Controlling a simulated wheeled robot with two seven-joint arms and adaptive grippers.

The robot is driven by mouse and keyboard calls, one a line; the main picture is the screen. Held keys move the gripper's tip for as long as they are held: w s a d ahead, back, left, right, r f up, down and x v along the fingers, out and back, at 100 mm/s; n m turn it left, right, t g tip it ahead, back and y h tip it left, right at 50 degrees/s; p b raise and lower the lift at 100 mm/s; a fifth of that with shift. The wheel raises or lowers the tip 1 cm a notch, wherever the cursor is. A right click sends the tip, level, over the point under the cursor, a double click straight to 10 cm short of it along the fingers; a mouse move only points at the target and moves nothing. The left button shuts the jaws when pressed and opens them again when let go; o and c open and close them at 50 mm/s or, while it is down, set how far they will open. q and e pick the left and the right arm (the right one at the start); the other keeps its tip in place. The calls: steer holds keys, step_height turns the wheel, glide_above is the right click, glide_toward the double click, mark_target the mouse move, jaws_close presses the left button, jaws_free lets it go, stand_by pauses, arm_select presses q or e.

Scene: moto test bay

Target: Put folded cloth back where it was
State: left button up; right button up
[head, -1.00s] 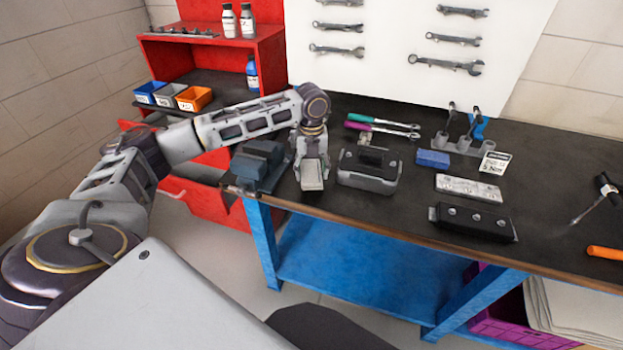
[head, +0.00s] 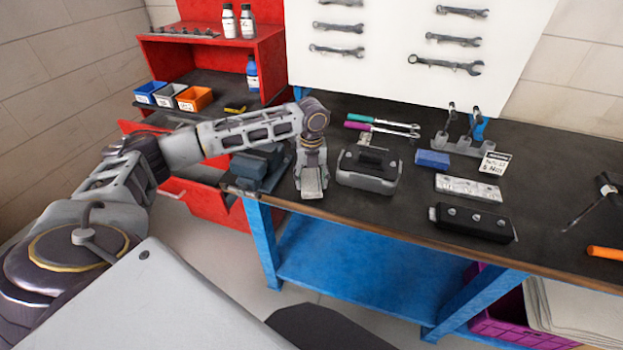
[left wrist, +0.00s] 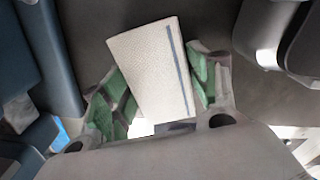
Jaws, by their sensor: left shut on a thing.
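The folded cloth (left wrist: 150,68) is white with a blue stripe along one edge. In the left wrist view it stands between the green-padded fingers of my left gripper (left wrist: 158,95), which is shut on it and holds it slightly tilted. In the head view the cloth (head: 311,182) shows as a pale block at the tip of my left gripper (head: 311,170), over the left part of the dark workbench (head: 400,215). I cannot tell whether the cloth touches the bench top. My right gripper is not in view.
A blue-grey vise (head: 256,165) is close on the left, and a dark grey case (head: 369,170) close on the right. The bench's front edge is close.

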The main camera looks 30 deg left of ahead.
mark_target(312, 179)
arm_select(q)
steer(key=o, duration=1)
steer(key=shift+f, duration=0.1)
step_height(312, 179, up, 12)
steer(key=shift+r, duration=0.15)
stand_by(0.3)
stand_by(0.4)
